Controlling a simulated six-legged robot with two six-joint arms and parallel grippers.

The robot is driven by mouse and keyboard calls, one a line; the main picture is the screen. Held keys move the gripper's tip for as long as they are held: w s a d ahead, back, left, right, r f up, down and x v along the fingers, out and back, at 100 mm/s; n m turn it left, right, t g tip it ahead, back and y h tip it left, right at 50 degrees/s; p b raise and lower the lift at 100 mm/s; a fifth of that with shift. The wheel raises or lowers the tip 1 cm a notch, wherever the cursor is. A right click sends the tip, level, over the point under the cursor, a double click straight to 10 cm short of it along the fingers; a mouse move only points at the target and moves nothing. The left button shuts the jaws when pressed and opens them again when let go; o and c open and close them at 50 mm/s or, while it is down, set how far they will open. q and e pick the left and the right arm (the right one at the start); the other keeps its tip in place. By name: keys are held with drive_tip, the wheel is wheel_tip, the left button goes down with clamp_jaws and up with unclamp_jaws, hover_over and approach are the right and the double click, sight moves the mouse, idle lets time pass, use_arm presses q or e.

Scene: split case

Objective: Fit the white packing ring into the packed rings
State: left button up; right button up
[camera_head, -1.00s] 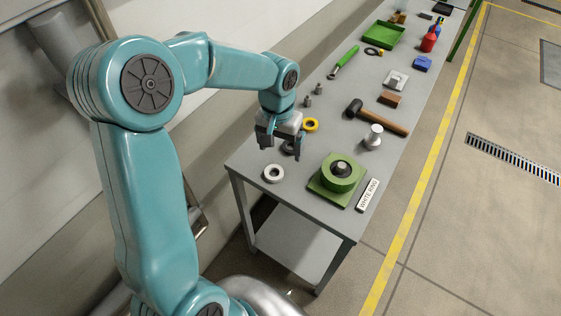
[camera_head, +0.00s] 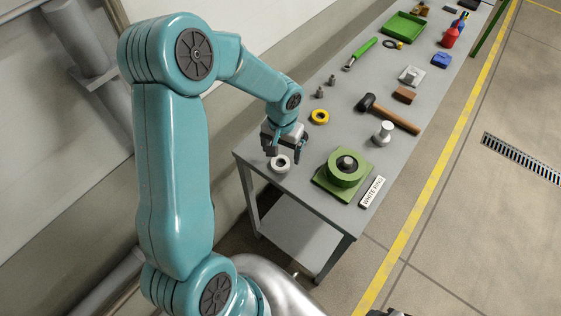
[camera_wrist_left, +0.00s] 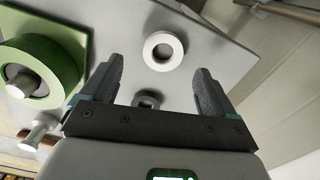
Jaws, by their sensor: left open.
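The white packing ring (camera_head: 280,165) lies flat near the left end of the table. It also shows in the left wrist view (camera_wrist_left: 151,50), just beyond the fingertips. My left gripper (camera_head: 286,157) is open and empty above the ring, which is partly hidden by it in the head view. In the wrist view its fingers (camera_wrist_left: 159,68) are spread wide. The green round housing (camera_head: 336,178) stands on a green square plate to the right, with a grey post in its middle. A dark ring (camera_wrist_left: 147,99) shows between the fingers in the wrist view.
A yellow ring (camera_head: 319,117) lies behind the gripper. A "WHITE RING" label (camera_head: 372,192) lies beside the green plate. A metal cylinder (camera_head: 383,133) and a mallet (camera_head: 390,114) are farther along. The table's edge is close to the white ring.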

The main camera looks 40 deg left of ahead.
sight(280, 165)
use_arm(q)
drive_tip(key=f, duration=0.4)
drive_tip(key=shift+s+a+f+p, duration=0.2)
drive_tip(key=shift+s+f+p, duration=0.05)
drive_tip(key=shift+f+p, duration=0.15)
drive_tip(key=shift+r, duration=0.1)
drive_tip(key=c, duration=1.1)
drive_tip(key=shift+c, duration=0.2)
drive_tip(key=shift+r, duration=0.15)
